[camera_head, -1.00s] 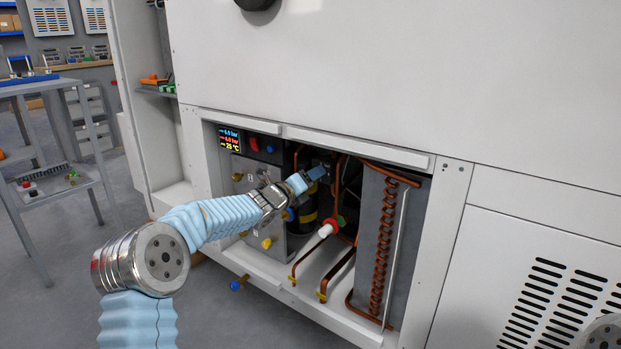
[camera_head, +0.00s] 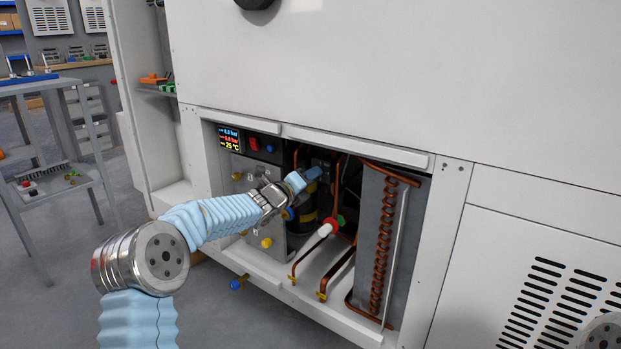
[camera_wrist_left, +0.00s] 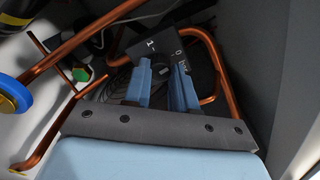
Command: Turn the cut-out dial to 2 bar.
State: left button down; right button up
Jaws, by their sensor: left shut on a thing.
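In the left wrist view, a dark control box (camera_wrist_left: 150,47) carries white marks, among them a "1" and a "0". The cut-out dial sits at its face, between my blue fingertips (camera_wrist_left: 164,70); the fingers hide most of it and I cannot read its setting. In the head view, my left gripper (camera_head: 311,174) reaches into the open machine bay and is shut on the dial, which is too small and covered to make out there. My right gripper is not in view.
Copper pipes (camera_head: 337,195) and a finned coil (camera_head: 377,240) stand right of the gripper. A red-and-white valve (camera_head: 327,229) is below it. A lit display (camera_head: 229,139) and red button (camera_head: 254,144) are at the bay's upper left. The bay frame (camera_head: 448,220) borders the opening.

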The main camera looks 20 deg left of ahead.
pick_arm(q)
jog(key=shift+f+n+p, duration=0.15)
jog(key=shift+n+p, duration=2.2)
jog(key=shift+n, duration=6.2)
jog(key=shift+f+n+p, duration=0.15)
jog(key=shift+n+p, duration=2.2)
jog(key=shift+n, duration=6.2)
jog(key=shift+s, duration=0.1)
jog(key=c, duration=1)
grip_release()
jog(key=shift+o, duration=0.4)
jog(key=shift+r, duration=0.2)
